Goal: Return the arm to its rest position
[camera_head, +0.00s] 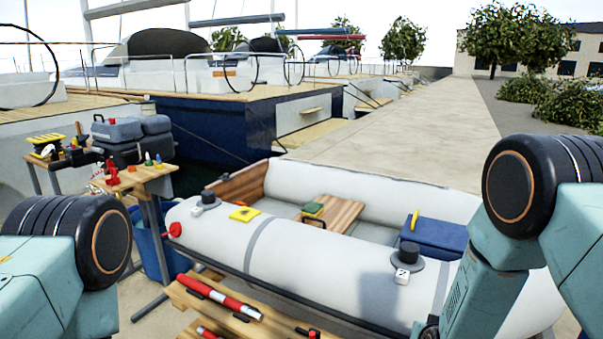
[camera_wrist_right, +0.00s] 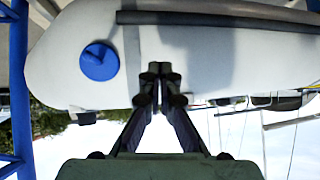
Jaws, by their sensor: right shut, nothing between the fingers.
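My right arm (camera_head: 480,290) comes in from the right in the head view, with its forearm pointing down beside the grey inflatable dinghy (camera_head: 330,260). In the right wrist view my right gripper (camera_wrist_right: 158,75) is shut and empty, its two fingertips together. Behind the fingertips is the pale dinghy tube, with a blue round disc (camera_wrist_right: 99,61) to their left; I cannot tell whether the fingers touch the tube. My left arm (camera_head: 60,270) shows at the lower left of the head view, but its gripper is out of view.
A wooden bench (camera_head: 205,307) with a red-and-white flare (camera_head: 220,298) stands before the dinghy. A blue box (camera_head: 435,236) sits inside the dinghy. A small tool-laden table (camera_head: 140,178) and a blue bin (camera_head: 150,255) stand at left. The pier (camera_head: 425,140) behind is clear.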

